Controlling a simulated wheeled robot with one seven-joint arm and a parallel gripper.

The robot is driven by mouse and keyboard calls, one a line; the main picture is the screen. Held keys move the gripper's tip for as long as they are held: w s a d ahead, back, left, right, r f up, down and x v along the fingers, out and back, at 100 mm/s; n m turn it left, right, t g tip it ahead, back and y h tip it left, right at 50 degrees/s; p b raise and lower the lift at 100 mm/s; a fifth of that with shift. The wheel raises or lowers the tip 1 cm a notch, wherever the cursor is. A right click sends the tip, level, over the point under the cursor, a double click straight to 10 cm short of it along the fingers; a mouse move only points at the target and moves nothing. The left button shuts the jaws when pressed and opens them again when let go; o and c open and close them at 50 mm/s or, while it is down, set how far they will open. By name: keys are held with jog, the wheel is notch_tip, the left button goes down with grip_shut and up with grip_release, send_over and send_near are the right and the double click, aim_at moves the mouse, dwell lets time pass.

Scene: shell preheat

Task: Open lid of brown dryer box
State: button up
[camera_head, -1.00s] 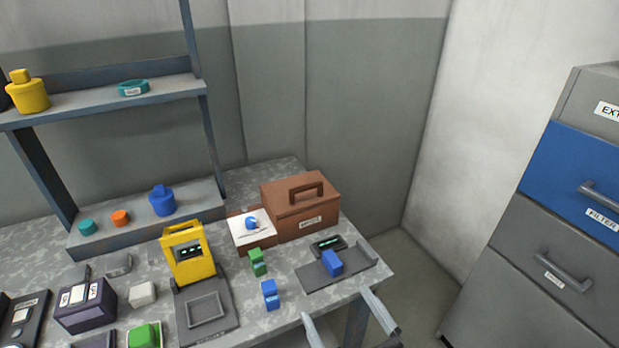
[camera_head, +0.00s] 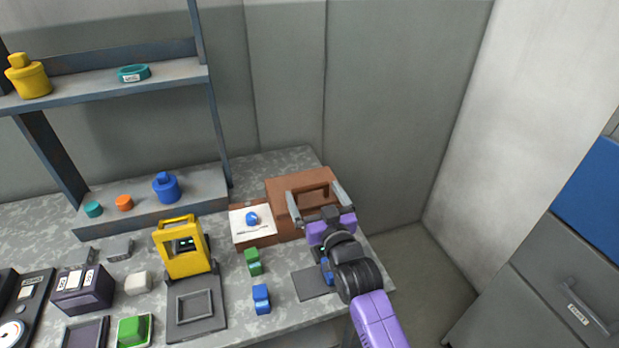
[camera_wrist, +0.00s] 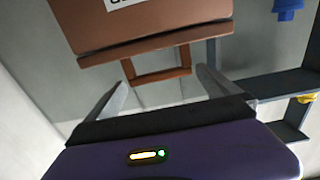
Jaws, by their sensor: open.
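The brown dryer box (camera_head: 283,186) stands closed at the back right of the table, with a loop handle on its lid. My gripper (camera_head: 317,193) reaches over the front of the box, open and empty, with one finger on each side of the handle (camera_head: 313,191). In the wrist view the box (camera_wrist: 150,38) fills the top and its handle (camera_wrist: 158,76) shows between the two open fingers (camera_wrist: 166,72). I cannot tell whether the fingers touch it. My gripper hides part of the box's front and its label in the head view.
A white-topped box (camera_head: 250,218) with a blue item adjoins the box's left side. A green block (camera_head: 253,262), a blue block (camera_head: 261,298) and a yellow device (camera_head: 183,250) stand further left. A grey tray (camera_head: 310,285) lies under my arm. A wall stands behind.

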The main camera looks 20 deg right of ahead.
aim_at(310, 186)
jog(key=shift+w, duration=3.05)
